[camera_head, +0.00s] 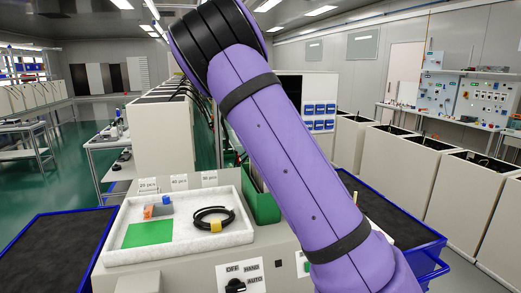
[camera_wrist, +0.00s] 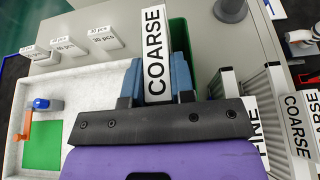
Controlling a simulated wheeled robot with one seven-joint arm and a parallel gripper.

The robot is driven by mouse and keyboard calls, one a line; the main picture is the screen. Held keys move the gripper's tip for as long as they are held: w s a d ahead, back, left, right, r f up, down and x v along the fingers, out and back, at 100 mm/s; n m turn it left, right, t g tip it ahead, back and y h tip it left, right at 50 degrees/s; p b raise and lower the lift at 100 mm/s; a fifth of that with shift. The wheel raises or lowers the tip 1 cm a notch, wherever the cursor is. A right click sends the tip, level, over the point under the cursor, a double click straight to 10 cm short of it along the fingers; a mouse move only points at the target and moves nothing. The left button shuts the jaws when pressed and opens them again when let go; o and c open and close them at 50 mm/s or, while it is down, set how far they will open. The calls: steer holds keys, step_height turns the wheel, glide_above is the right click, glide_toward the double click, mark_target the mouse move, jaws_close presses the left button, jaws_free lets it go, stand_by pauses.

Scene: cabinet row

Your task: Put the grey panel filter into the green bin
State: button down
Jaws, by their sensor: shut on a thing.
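My gripper (camera_wrist: 156,78) has its two blue fingers shut on a panel filter (camera_wrist: 155,45) whose white edge label reads COARSE. The panel stands on edge between the fingers; its grey faces are mostly hidden from this angle. The green bin (camera_wrist: 180,30) shows right behind the panel in the wrist view, partly covered by it and a finger. I cannot tell whether the panel's lower end is inside the bin. In the head view the green bin (camera_head: 262,207) stands right of the white tray, partly behind my purple arm.
A white tray (camera_head: 185,255) holds a green sheet, a black cable coil and small parts. Small count signs (camera_wrist: 68,46) stand behind it. More panels labelled COARSE (camera_wrist: 298,125) and FINE (camera_wrist: 258,125) stand to the right in the wrist view, close to my gripper.

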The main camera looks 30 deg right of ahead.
steer(key=shift+f, duration=2.75)
steer(key=c, duration=0.9)
jaws_free()
steer(key=v, duration=1)
steer(key=shift+s+r, duration=0.15)
steer(key=shift+s, duration=0.2)
